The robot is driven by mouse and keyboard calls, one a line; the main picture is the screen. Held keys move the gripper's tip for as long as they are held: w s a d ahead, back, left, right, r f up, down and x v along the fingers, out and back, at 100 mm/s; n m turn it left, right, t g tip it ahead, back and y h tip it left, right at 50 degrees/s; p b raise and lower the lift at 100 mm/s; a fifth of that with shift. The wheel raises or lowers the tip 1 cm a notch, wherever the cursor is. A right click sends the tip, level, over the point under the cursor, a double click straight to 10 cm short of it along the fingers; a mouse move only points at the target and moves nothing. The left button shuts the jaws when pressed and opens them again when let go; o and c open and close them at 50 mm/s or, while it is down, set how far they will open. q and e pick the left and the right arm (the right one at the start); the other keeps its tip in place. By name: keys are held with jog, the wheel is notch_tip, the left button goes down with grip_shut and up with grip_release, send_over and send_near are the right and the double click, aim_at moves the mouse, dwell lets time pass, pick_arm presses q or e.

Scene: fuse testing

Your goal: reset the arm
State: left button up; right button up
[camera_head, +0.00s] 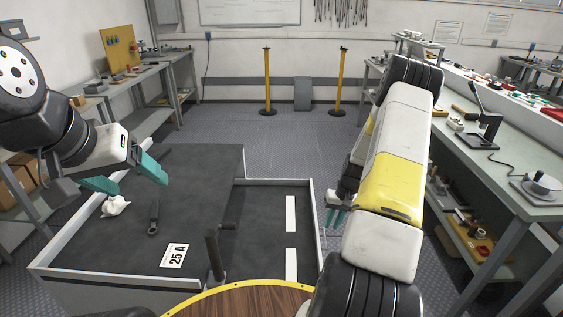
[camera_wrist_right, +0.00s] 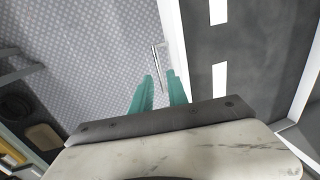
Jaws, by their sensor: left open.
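My left gripper (camera_head: 128,178) has teal fingers spread apart and hangs empty above the left part of the dark tray-topped bench (camera_head: 200,165). My right arm (camera_head: 395,150) extends forward on the right side of the head view. Its gripper (camera_head: 337,217) is partly hidden behind the arm, just outside the tray's right wall. In the right wrist view my right gripper (camera_wrist_right: 160,90) points down with its fingers apart and nothing visible held between them. A thin metallic strip (camera_wrist_right: 157,66) shows beyond the fingertips; I cannot tell what it is.
A white crumpled item (camera_head: 115,206), a dark tool (camera_head: 154,218) and a "25 A" card (camera_head: 174,255) lie on the bench. A dark post (camera_head: 214,255) stands near its front. A workbench (camera_head: 500,150) with tools runs along the right. Patterned floor (camera_head: 285,150) is clear ahead.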

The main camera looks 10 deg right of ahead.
jog(key=s+a+r+n+t, duration=0.1)
jog(key=a+r, duration=0.3)
jog(key=r, duration=0.6)
jog(key=s+a+r+t+h, duration=0.1)
jog(key=a+r, duration=0.2)
jog(key=r, duration=0.7)
jog(key=a+r+n, duration=0.1)
jog(key=a+r, duration=0.3)
jog(key=r, duration=0.5)
jog(key=s+a+r+t, duration=0.1)
jog(key=s+a+r, duration=0.4)
jog(key=s+r, duration=0.2)
jog(key=s+a+r+n+t+y, duration=0.1)
jog(key=s+a+r, duration=0.4)
jog(key=s, duration=0.7)
jog(key=shift+s+a+r+n+t, duration=0.15)
jog(key=shift+r+n+t, duration=0.15)
jog(key=shift+r+t, duration=0.55)
